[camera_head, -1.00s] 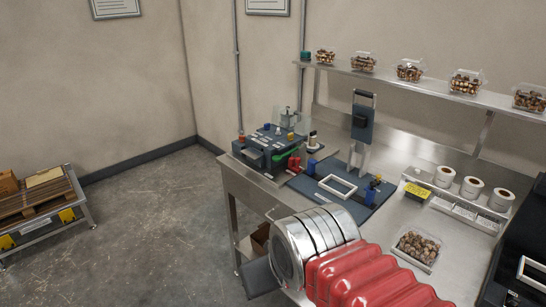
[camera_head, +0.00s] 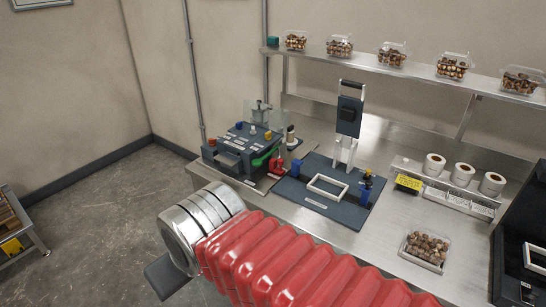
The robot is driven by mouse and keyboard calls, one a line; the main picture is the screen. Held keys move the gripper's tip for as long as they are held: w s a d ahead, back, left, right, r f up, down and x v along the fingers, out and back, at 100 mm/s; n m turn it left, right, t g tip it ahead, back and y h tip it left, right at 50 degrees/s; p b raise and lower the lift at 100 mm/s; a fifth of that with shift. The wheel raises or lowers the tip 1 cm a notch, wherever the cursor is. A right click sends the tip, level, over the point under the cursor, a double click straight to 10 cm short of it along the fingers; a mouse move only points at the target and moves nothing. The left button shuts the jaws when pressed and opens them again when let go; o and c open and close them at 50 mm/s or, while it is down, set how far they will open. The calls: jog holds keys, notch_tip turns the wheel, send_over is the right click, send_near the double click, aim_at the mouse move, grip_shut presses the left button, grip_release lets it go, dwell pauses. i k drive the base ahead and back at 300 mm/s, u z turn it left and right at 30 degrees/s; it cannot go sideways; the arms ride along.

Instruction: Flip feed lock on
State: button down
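A blue-grey machine (camera_head: 238,150) with labels and small coloured controls stands at the left end of the steel bench. A green handle (camera_head: 262,158) and a red part (camera_head: 277,162) are at its right side. Which control is the feed lock I cannot tell at this size. My arm, with a red ribbed sleeve and silver cuff, crosses the lower picture. Only a dark part of my gripper (camera_head: 168,274) shows beyond the cuff, off the bench's left front and apart from the machine. Its fingers are not clearly visible, so its opening is unclear.
A dark press (camera_head: 350,112) with a white frame (camera_head: 328,188) stands right of the machine. Label rolls (camera_head: 463,170) and a filled clamshell tray (camera_head: 425,248) are farther right. Several filled trays line the shelf (camera_head: 420,73) above. Open floor lies left of the bench.

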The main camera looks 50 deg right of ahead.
aim_at(273, 168)
jog(key=z, duration=0.4)
jog(key=i, duration=1)
jog(key=z, duration=0.65)
